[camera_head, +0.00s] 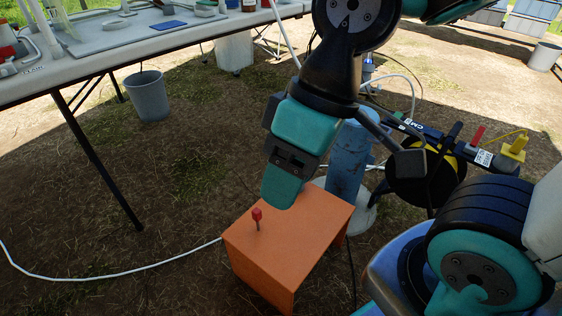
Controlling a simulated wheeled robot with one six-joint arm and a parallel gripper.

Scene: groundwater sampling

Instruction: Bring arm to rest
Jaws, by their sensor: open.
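My arm comes down from the top of the picture, bent at a black joint. My gripper (284,188) points down, teal and black, and is open with nothing seen between its jaws. Its tip is just above or behind the far edge of an orange box (290,236) in the picture; I cannot tell if they touch. A small red-topped lever (257,215) stands up from the box's top, left of the gripper. One finger hides much of the other.
A blue well pipe (346,165) rises close behind the gripper. A black and yellow reel (425,178) stands to its right. A long table (105,45) with labware fills the upper left. A grey bucket (148,97) stands below it. A white hose (130,270) crosses the ground.

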